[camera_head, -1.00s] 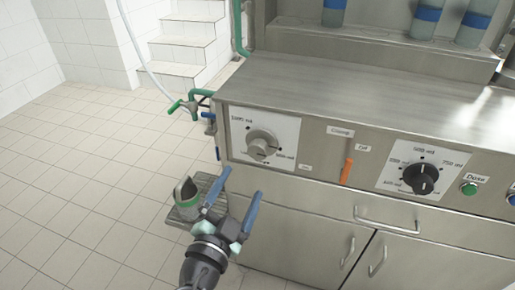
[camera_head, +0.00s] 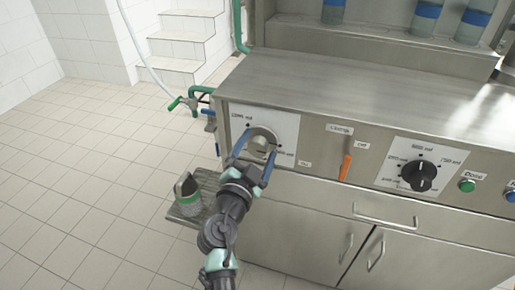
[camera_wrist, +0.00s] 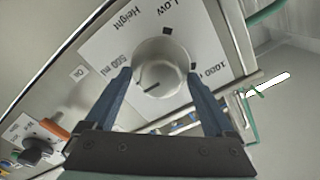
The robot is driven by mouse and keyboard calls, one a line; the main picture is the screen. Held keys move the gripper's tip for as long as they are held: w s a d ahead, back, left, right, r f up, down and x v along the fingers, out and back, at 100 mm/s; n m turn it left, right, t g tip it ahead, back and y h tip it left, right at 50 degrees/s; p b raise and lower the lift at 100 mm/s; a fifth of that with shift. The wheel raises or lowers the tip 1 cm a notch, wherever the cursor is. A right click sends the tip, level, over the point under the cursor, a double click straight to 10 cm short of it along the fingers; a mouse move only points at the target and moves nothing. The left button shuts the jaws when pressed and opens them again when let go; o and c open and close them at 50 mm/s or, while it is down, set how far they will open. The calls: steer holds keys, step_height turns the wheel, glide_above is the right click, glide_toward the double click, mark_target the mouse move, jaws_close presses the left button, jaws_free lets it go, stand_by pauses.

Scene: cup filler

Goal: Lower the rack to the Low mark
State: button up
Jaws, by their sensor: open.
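A round grey knob (camera_head: 262,137) sits on a white dial plate at the left of the machine front. In the wrist view the knob (camera_wrist: 160,62) is close, with the words Low, Height, 500 ml and 1000 ml around it. Its pointer line faces the 500 ml side, away from Low. My gripper (camera_head: 254,153) is open; in the wrist view its blue fingers (camera_wrist: 160,80) stand on either side of the knob, contact unclear.
An orange lever (camera_head: 346,167), a black dial (camera_head: 419,176) and a green button (camera_head: 467,186) are farther right. A green-handled valve (camera_head: 190,101) juts out at the left edge. Cabinet doors with handles are below; tiled floor is open at left.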

steer(key=c, duration=1.4)
steer(key=shift+o, duration=0.2)
